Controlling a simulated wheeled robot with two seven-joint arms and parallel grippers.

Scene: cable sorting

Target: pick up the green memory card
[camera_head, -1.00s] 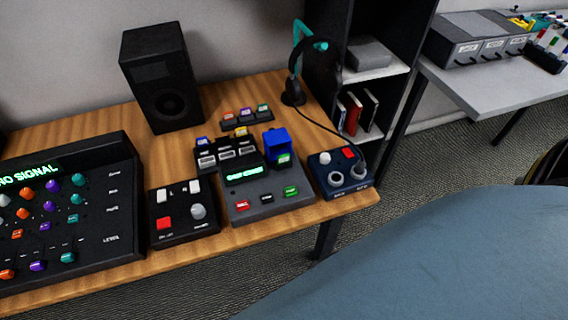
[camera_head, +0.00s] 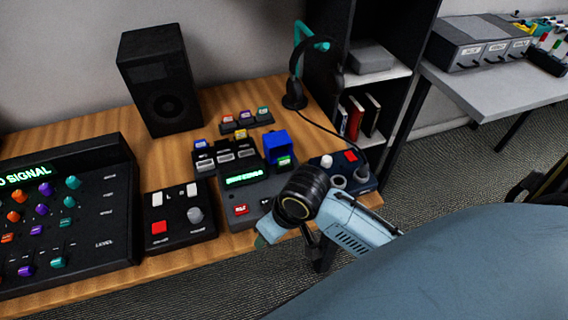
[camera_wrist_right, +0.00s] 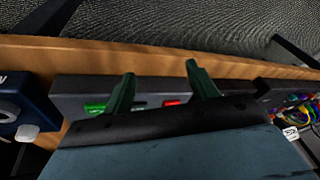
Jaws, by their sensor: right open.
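A small rack (camera_head: 252,124) at the back of the wooden desk holds an orange, a purple and a green-topped card (camera_head: 263,112). Another green-labelled piece (camera_head: 284,160) sits at the front of a blue block (camera_head: 277,145) on the grey console (camera_head: 230,200). I cannot tell for certain which is the memory card. My right gripper (camera_wrist_right: 161,78) is open and empty in the right wrist view, its two dark green fingers apart over the console's front. A green key (camera_wrist_right: 95,110) and a red key (camera_wrist_right: 172,102) lie near the fingers. My left gripper is out of view.
A black speaker (camera_head: 160,80), a headphone stand (camera_head: 297,70), a dark blue knob box (camera_head: 350,165), a black switch box (camera_head: 178,215) and a large mixer (camera_head: 110,220) crowd the desk. The desk's front edge (camera_head: 110,290) is clear. A side table (camera_head: 490,90) stands right.

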